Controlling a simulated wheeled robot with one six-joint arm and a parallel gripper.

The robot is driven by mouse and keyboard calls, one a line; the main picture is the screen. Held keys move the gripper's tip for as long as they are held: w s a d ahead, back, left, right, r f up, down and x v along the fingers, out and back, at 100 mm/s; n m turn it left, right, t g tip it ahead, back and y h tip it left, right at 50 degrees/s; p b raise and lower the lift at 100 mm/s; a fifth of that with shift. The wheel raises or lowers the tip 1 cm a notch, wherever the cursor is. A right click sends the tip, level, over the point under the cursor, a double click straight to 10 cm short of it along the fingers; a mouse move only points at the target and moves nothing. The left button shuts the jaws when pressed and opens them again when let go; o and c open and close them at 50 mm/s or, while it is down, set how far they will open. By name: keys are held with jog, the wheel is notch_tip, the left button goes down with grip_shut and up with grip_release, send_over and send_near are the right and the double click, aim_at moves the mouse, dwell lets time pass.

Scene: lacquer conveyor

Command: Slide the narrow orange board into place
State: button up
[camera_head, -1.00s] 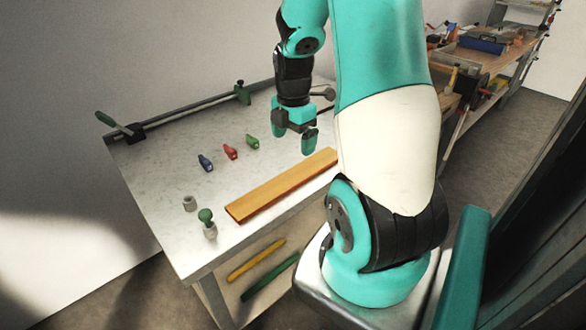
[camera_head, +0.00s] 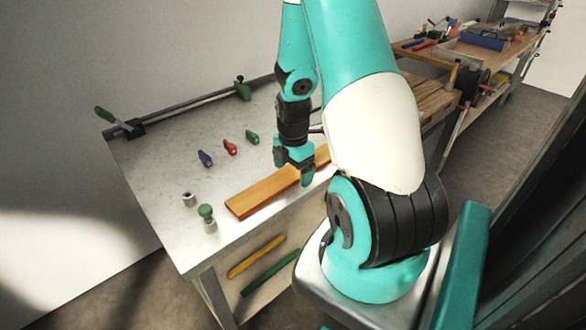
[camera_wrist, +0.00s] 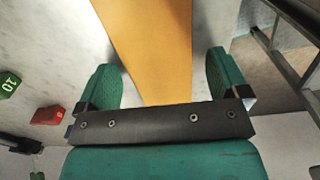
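The narrow orange board (camera_head: 262,193) lies flat on the white bench top, slanting from near the front edge toward the back right. It also fills the upper middle of the wrist view (camera_wrist: 155,45). My gripper (camera_head: 293,166) is low over the far part of the board and points down. In the wrist view my gripper (camera_wrist: 163,80) is open, with one green finger on each side of the board and gaps showing between fingers and board. Whether the fingertips reach down to the bench top is hard to tell. My arm hides the board's far end.
A clamp bar (camera_head: 190,105) runs along the bench's back edge. Blue (camera_head: 205,158), red (camera_head: 230,147) and green (camera_head: 252,137) small pieces stand behind the board. A green-knobbed peg (camera_head: 207,217) and a grey cylinder (camera_head: 189,199) stand left. Yellow (camera_head: 256,257) and green (camera_head: 270,272) strips are below.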

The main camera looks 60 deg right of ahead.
aim_at(281, 178)
jog(key=c, duration=1)
jog(key=shift+w+a, duration=0.25)
jog(key=shift+a, duration=0.75)
jog(key=shift+w+a, duration=0.25)
jog(key=shift+a, duration=0.75)
jog(key=shift+c, duration=0.2)
jog(key=o, duration=1.1)
notch_tip(281, 178, up, 17)
jog(key=p, duration=0.1)
jog(key=shift+r, duration=0.2)
